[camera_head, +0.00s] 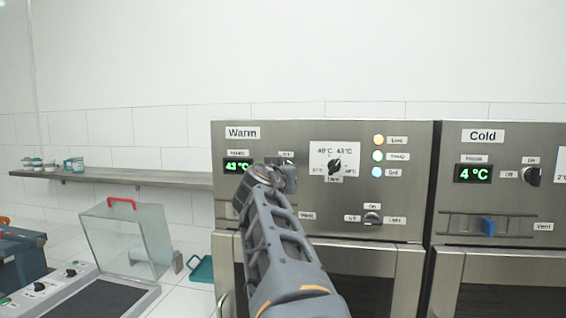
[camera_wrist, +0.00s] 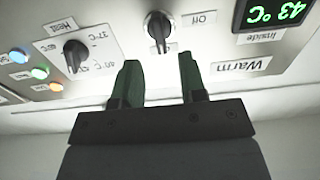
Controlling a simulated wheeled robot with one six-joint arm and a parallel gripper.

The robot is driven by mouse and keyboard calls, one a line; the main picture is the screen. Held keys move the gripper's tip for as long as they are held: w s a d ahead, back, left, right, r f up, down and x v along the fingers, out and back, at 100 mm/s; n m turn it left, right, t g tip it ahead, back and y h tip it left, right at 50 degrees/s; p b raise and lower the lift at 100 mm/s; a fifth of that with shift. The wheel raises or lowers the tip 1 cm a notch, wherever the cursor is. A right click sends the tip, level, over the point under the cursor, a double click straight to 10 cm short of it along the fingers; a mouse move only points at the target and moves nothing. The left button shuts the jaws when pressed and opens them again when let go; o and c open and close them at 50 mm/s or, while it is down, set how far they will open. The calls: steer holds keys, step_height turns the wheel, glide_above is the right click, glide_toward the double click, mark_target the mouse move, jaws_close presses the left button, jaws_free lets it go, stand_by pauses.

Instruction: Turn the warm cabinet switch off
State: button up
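The warm cabinet (camera_head: 380,228) is a steel unit with a "Warm" label and a green 43 °C display (camera_head: 238,166). Its switch is a dark round knob (camera_wrist: 158,26) in the wrist view, which is upside down, next to an "Off" label (camera_wrist: 199,18). My gripper (camera_wrist: 160,72) is open, its two green fingers apart and empty. The knob lies just beyond the fingertips, roughly in line with the gap between them. In the head view my gripper (camera_head: 280,178) hides most of the switch. I cannot tell whether the fingers touch the panel.
A heat dial (camera_head: 334,168) and three coloured lamps (camera_head: 378,157) sit to the right of the switch in the head view. A light switch (camera_head: 372,217) is below. The cold cabinet (camera_head: 500,215) stands at right. A shelf (camera_head: 130,179) and clear-lidded box (camera_head: 128,240) are left.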

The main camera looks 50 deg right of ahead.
steer(key=shift+p+x, duration=0.65)
steer(key=shift+x, duration=1.8)
steer(key=shift+c, duration=0.4)
jaws_close()
